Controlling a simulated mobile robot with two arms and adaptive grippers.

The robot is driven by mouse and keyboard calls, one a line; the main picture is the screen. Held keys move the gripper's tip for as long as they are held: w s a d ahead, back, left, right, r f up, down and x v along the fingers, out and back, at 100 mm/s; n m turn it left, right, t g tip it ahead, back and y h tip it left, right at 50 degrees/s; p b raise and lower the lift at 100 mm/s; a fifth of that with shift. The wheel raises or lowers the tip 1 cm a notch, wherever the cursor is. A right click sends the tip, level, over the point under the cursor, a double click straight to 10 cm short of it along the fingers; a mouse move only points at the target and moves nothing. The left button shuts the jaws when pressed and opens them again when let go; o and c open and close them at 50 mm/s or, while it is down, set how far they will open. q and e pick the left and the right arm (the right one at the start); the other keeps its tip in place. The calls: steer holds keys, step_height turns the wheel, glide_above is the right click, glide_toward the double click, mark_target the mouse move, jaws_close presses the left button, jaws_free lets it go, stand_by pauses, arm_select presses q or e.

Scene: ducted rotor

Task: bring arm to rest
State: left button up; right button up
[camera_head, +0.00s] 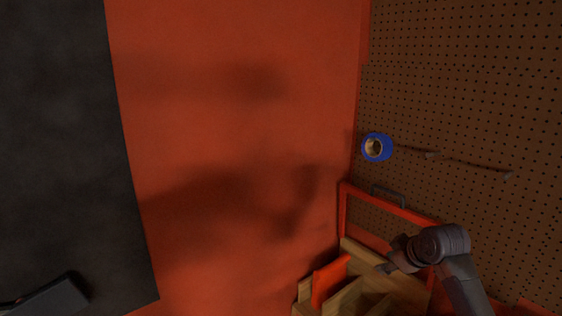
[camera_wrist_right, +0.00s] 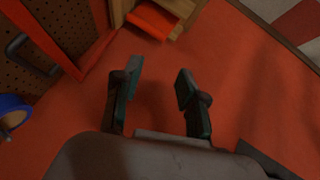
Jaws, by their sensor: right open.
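My right arm comes in at the lower right of the head view, with its gripper (camera_head: 389,269) over or beside a wooden holder (camera_head: 352,247). In the right wrist view the two fingers of the right gripper (camera_wrist_right: 158,92) stand apart with nothing between them. Behind them is the bare red surface (camera_wrist_right: 235,75). I do not see my left gripper.
A pegboard (camera_head: 470,80) fills the right side, with a blue tape roll (camera_head: 386,152) near its edge. A red frame with a dark handle (camera_head: 388,196) stands near my right arm. The broad red surface (camera_head: 240,130) is clear; a dark mat (camera_head: 55,140) lies left.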

steer(key=s+a+f+m+g, duration=0.1)
steer(key=s+a+f, duration=0.2)
steer(key=s+f, duration=0.5)
steer(key=s+a+f+m+g, duration=0.1)
steer(key=s+a+f, duration=0.2)
steer(key=s+f, duration=0.55)
steer(key=s+f+m+g+h, duration=0.25)
steer(key=s+m, duration=0.25)
steer(key=s, duration=2)
step_height(320, 180, down, 26)
steer(key=s+g, duration=0.2)
steer(key=s+d+f+b, duration=0.1)
steer(key=s+d+f, duration=0.1)
steer(key=s+f, duration=1.4)
steer(key=shift+s+d+f+g, duration=0.15)
steer(key=shift+s+f+g, duration=0.05)
steer(key=shift+f+g, duration=0.2)
